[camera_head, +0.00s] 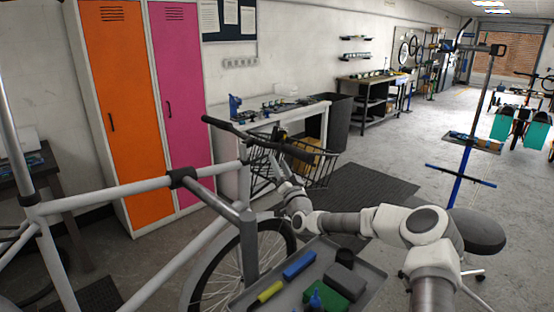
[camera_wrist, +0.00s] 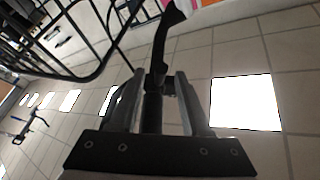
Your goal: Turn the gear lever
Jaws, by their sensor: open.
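The white bike's black handlebar (camera_head: 240,133) runs above its wire front basket in the head view. My gripper (camera_head: 277,165) reaches up beside the handlebar and the basket; its fingertips are too small to make out there. In the wrist view my gripper (camera_wrist: 158,82) is open, with one finger on each side of a dark bar. The dark handlebar (camera_wrist: 161,45) runs up between the fingers toward the top. A small dark piece (camera_wrist: 157,80), likely the gear lever, sits between the fingertips. I cannot tell whether either finger touches it.
The wire basket (camera_wrist: 62,72) is close on the left in the wrist view. A grey tool tray (camera_head: 368,288) with several items lies below my arm. A workbench (camera_head: 312,108) and lockers (camera_head: 130,120) stand behind. The floor at right is partly open around a repair stand (camera_head: 464,165).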

